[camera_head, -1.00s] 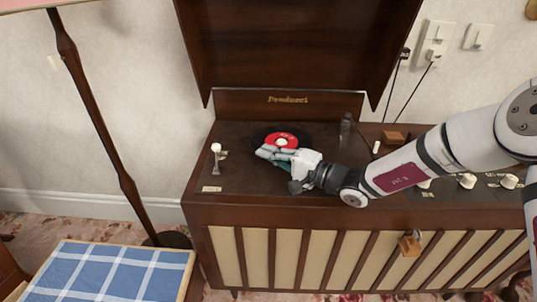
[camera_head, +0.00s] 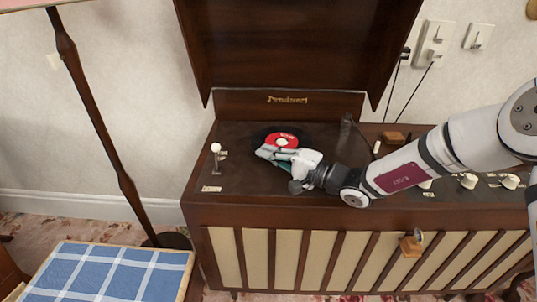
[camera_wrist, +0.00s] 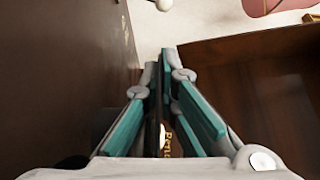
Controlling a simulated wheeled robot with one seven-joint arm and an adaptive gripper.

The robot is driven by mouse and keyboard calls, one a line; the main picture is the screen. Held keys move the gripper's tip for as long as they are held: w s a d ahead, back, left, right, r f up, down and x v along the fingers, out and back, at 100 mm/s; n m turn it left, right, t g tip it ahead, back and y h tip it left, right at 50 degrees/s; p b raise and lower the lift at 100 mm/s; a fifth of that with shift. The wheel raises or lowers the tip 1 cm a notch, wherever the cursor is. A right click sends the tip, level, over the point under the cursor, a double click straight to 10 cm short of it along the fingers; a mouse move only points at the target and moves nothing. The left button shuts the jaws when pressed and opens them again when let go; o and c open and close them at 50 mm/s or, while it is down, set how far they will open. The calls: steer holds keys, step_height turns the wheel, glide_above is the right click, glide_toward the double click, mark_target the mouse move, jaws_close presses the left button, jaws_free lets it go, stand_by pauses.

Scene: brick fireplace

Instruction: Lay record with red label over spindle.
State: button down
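The black record with the red label (camera_head: 283,139) is at the left of the brown console's open deck, below the raised lid. My gripper (camera_head: 268,153) reaches in from the right, with its fingers over the record's near edge. In the wrist view, the gripper (camera_wrist: 160,62) has its fingers drawn close together, with a thin dark edge between them that looks like the record. The fingers hide the near part of the record. The spindle is not visible, and I cannot tell whether the record touches the deck.
The console (camera_head: 230,183) has a raised lid (camera_head: 300,45) behind the record. A white-knobbed lever (camera_head: 215,148) stands left of it, and a thin upright part (camera_head: 347,122) stands to the right. Knobs (camera_head: 468,181) line the right side. A blue checked surface (camera_head: 115,272) is at lower left.

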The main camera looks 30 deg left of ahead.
steer(key=shift+f, duration=0.15)
steer(key=c, duration=1.7)
jaws_free()
steer(key=shift+f, duration=0.15)
steer(key=shift+w+d, duration=0.1)
steer(key=shift+d, duration=3.95)
steer(key=shift+o, duration=0.5)
steer(key=o, duration=0.4)
steer(key=shift+o, duration=0.2)
